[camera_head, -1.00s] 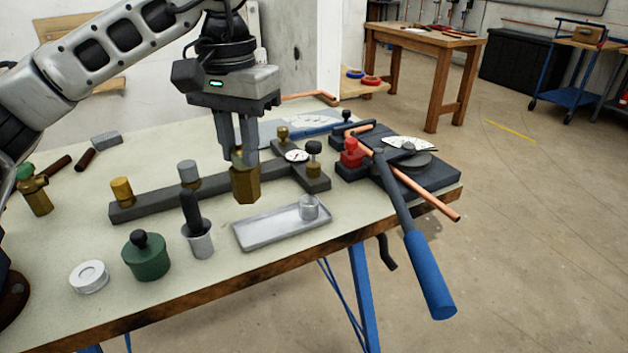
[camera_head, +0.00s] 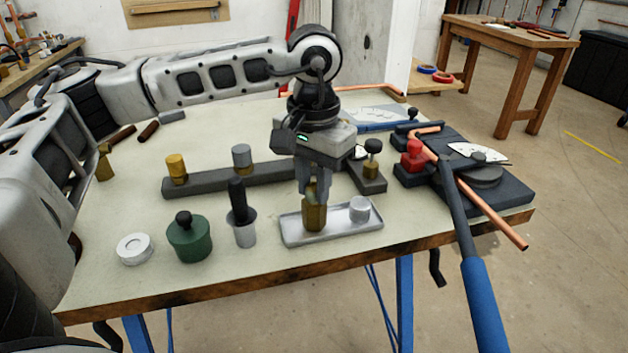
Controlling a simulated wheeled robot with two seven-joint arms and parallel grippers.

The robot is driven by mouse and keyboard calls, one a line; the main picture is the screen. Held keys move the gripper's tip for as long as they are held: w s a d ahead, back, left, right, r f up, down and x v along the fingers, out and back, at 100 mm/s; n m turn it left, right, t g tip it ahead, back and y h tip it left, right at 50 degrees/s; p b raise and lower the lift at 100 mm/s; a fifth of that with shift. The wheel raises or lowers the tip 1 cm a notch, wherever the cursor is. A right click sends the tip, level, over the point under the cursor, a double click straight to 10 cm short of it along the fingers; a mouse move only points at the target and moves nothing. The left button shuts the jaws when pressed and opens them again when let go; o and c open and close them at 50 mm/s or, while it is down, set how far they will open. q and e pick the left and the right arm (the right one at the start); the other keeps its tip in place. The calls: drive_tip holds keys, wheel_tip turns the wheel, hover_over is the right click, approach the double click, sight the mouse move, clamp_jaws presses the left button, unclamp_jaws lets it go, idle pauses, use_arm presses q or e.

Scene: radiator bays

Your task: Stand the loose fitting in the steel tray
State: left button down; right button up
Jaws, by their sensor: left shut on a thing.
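The loose fitting (camera_head: 314,218) is a brass hex piece, upright between the fingers of my left gripper (camera_head: 315,192). The gripper is shut on its upper part. The fitting's lower end shows over the left half of the steel tray (camera_head: 290,238); I cannot tell whether it touches the tray floor. The tray is a shallow grey rectangle near the table's front edge. A grey cylindrical fitting (camera_head: 359,209) stands in its right half. My right gripper is not in view.
A dark bar (camera_head: 212,182) with a brass fitting (camera_head: 176,168) and a grey fitting (camera_head: 242,157) lies behind. A pipe bender (camera_head: 470,190) with a blue handle is right.

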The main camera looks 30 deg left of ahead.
use_arm(q)
drive_tip(key=shift+r, duration=0.1)
drive_tip(key=c, duration=1.6)
unclamp_jaws()
drive_tip(key=shift+f, duration=0.25)
drive_tip(key=shift+c, duration=0.2)
drive_tip(key=o, duration=0.4)
drive_tip(key=shift+r, duration=0.35)
wheel_tip(320, 180, up, 12)
drive_tip(key=shift+f, duration=0.15)
